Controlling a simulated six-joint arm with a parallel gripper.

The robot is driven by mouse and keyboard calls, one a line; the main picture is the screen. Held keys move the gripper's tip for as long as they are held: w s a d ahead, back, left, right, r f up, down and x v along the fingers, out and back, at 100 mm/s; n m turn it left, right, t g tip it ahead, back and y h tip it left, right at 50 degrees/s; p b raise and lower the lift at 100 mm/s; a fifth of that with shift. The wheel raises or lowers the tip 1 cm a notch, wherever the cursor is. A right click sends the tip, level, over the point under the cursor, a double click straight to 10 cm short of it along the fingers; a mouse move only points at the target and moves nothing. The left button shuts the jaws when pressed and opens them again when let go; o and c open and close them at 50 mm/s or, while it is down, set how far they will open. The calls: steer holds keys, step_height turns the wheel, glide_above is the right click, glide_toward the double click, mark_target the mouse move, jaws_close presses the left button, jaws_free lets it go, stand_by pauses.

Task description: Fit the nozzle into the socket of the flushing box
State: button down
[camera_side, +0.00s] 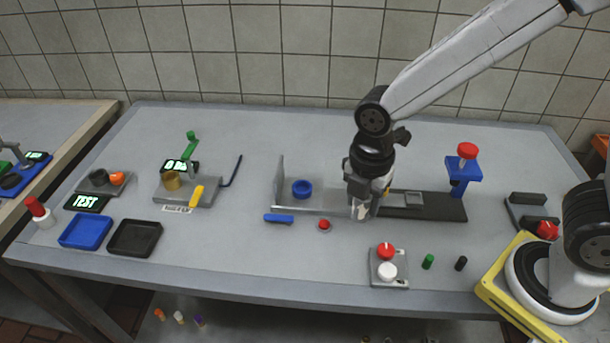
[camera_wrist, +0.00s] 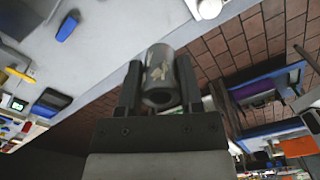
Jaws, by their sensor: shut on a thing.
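My gripper (camera_side: 367,193) is above the middle of the bench, and its fingers (camera_wrist: 158,85) are shut on a grey metal cylinder, which looks like the nozzle (camera_wrist: 160,73). In the side view the nozzle (camera_side: 360,211) shows as a pale tip below my gripper. In the wrist view its hollow end faces the camera. What looks like the flushing box (camera_side: 190,195) stands well to the left, a grey box with a small label, a display, a green lever (camera_side: 190,136) and a yellow handle (camera_side: 196,196). A brass ring on it, apparently the socket (camera_side: 172,181), is apart from the nozzle.
A blue post with a red knob (camera_side: 467,150) stands right. Blue (camera_side: 86,231) and black (camera_side: 134,238) trays sit front left.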

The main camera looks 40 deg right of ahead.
steer(key=w+d+r, duration=0.1)
steer(key=w+d, duration=0.4)
steer(key=w, duration=0.1)
steer(key=shift+w, duration=0.4)
steer(key=shift+w, duration=0.1)
steer(key=w+f, duration=0.2)
steer(key=w, duration=0.2)
steer(key=w+a+f, duration=0.1)
steer(key=w+f, duration=0.2)
steer(key=w, duration=0.1)
steer(key=w+f, duration=0.3)
steer(key=w, duration=0.1)
steer(key=shift+w+a+f, duration=0.2)
steer(key=shift+a, duration=0.1)
steer(key=shift+w+f, duration=0.4)
steer(key=shift+w+f, duration=0.25)
steer(key=shift+f, duration=1.55)
